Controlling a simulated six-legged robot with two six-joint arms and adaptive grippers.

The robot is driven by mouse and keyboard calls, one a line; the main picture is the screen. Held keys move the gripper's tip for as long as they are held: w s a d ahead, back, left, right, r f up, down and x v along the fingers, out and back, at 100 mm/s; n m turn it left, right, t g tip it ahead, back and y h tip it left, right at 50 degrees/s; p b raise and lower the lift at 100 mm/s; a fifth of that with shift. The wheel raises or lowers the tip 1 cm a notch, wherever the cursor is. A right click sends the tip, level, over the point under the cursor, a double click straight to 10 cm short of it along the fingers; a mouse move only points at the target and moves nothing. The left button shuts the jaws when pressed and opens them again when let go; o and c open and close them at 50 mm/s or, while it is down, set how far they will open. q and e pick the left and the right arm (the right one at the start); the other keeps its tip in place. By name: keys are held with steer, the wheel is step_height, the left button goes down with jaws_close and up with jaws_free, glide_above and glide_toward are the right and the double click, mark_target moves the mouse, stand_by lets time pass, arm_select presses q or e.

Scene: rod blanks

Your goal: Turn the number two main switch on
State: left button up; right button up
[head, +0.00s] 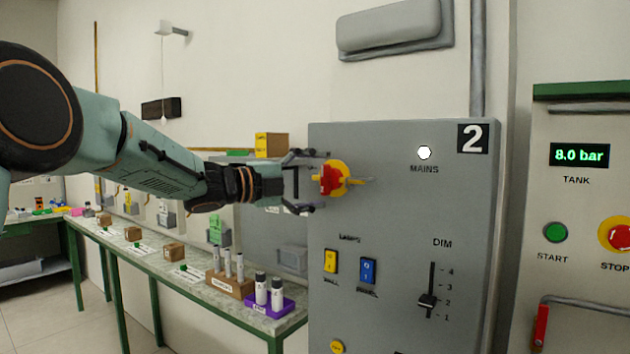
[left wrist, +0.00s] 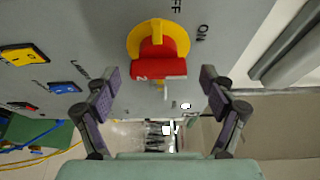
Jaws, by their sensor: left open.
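The grey panel (head: 400,230) marked 2 carries the main switch, a red handle (head: 329,180) on a yellow round plate (head: 345,178). In the left wrist view the red handle (left wrist: 158,68) lies crosswise before the yellow plate (left wrist: 158,38), with OFF and ON lettering beside it. My left gripper (head: 312,182) is open at the switch, its fingers above and below the handle. In the left wrist view my left gripper (left wrist: 159,82) has a finger on each side of the handle, with gaps showing. My right gripper is not in view.
A white lamp (head: 424,152) sits above the word MAINS. Lower on the panel are a yellow rocker (head: 330,261), a blue rocker (head: 368,270) and a dim slider (head: 428,300). A tank panel (head: 580,250) stands at right. A bench (head: 150,262) with blocks and tubes runs at left.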

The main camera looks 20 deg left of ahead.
arm_select(q)
steer(key=v, duration=1.1)
steer(key=shift+s+a, duration=0.2)
steer(key=shift+a, duration=0.1)
steer(key=shift+s+a, duration=0.1)
steer(key=shift+s, duration=0.1)
steer(key=x, duration=1.2)
steer(key=shift+w+d+f, duration=0.15)
steer(key=shift+w+d, duration=0.05)
steer(key=shift+s+a, duration=0.1)
steer(key=shift+s, duration=0.05)
